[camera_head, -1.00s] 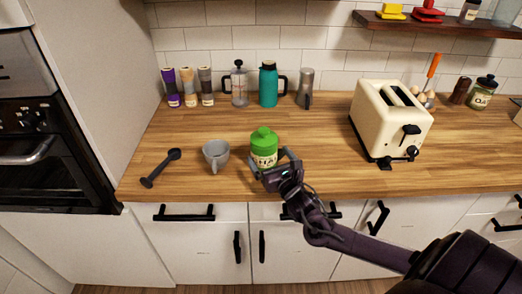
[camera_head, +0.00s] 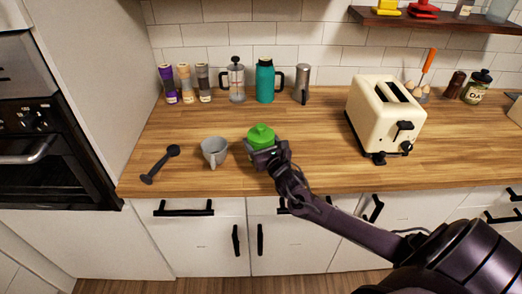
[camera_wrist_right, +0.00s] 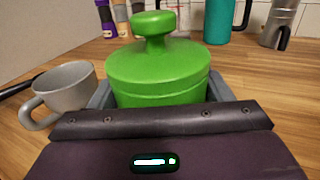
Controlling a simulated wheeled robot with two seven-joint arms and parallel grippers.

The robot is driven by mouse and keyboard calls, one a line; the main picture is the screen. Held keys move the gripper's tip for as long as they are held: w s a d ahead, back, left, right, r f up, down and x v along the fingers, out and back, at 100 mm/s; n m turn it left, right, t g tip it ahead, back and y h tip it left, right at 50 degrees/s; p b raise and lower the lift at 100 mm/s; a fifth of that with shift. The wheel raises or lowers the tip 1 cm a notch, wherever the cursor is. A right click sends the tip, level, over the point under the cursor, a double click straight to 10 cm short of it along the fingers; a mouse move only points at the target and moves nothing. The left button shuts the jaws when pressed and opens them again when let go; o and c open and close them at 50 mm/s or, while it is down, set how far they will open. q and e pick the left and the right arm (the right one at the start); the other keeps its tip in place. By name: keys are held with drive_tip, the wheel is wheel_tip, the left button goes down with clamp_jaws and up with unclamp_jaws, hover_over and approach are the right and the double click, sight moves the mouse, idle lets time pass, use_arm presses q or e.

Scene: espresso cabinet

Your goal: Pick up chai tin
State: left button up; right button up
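The chai tin is a jar with a green knobbed lid (camera_head: 261,137), standing upright on the counter. In the right wrist view the green lid (camera_wrist_right: 158,75) fills the middle, and its lower body is hidden by my gripper. My right gripper (camera_head: 262,152) is around the tin, with one finger on each side of it. In the right wrist view the grey fingers of the gripper (camera_wrist_right: 158,98) flank the tin and look spread; contact on the sides is hard to see. My left gripper is not in view.
A grey cup (camera_head: 214,151) stands close left of the tin, with a dark scoop (camera_head: 160,164) further left. A cream toaster (camera_head: 385,118) stands to the right. Canisters, a french press (camera_head: 236,82) and a teal flask (camera_head: 265,82) line the back wall. Counter behind the tin is clear.

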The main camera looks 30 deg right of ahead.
drive_tip(key=c, duration=0.5)
drive_tip(key=shift+r, duration=0.1)
drive_tip(key=shift+c, duration=0.7)
